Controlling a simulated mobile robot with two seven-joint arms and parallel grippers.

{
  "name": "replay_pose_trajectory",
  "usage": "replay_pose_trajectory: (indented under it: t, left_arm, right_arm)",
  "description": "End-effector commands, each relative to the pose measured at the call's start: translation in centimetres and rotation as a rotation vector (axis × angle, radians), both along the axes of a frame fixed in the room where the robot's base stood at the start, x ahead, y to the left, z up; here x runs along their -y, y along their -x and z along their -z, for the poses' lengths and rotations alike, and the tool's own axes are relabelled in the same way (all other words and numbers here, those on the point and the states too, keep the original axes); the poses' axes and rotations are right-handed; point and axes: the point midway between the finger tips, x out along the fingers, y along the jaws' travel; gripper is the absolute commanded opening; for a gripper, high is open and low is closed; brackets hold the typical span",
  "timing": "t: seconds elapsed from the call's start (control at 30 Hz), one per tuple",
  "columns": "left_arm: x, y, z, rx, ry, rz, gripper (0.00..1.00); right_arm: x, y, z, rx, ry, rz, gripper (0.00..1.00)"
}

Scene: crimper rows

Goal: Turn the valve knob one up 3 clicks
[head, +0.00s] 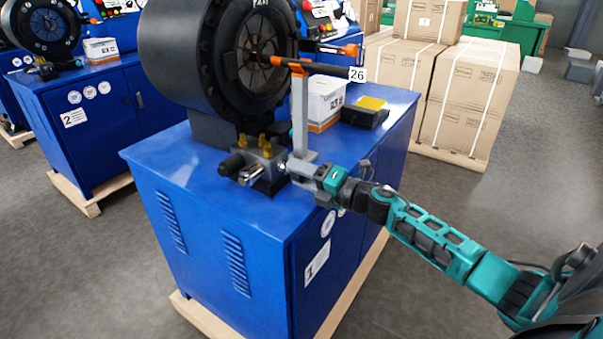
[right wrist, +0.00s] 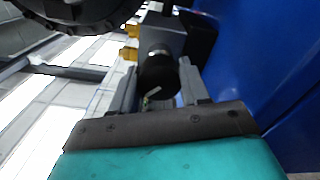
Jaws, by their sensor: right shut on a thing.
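The valve block (head: 262,157), grey with brass fittings on top, sits on the blue machine cabinet marked 1. A dark round knob (right wrist: 157,73) on the block's near end shows between my fingers in the right wrist view. My right gripper (head: 284,167) comes in from the right in the head view and is shut on this knob, one finger on each side. In the head view the gripper mostly hides the held knob. Another black knob (head: 232,164) and a silver lever (head: 250,175) are on the block's other side. My left gripper is out of view.
The large black crimper head (head: 225,50) stands behind the block. A rod with tag 26 (head: 357,74) sticks out above my gripper. A white box (head: 325,102) and a black-yellow box (head: 365,111) stand on the cabinet top (head: 190,170). Cartons (head: 470,95) stand behind.

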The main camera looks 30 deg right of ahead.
Motion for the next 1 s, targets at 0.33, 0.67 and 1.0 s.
replay_pose_trajectory:
  t: [0.33, 0.67, 1.0]
  left_arm:
    - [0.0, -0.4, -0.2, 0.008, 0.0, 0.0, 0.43]
    - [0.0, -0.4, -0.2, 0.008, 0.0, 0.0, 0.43]
    - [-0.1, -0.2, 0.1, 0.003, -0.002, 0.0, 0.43]
  right_arm:
    - [-0.1, 0.1, 0.1, -0.002, 0.0, -0.002, 0.53]
    - [0.0, 0.0, 0.0, 0.0, 0.0, -0.001, 0.7]
    - [0.8, 2.0, 0.2, -0.002, 0.001, -0.001, 0.7]
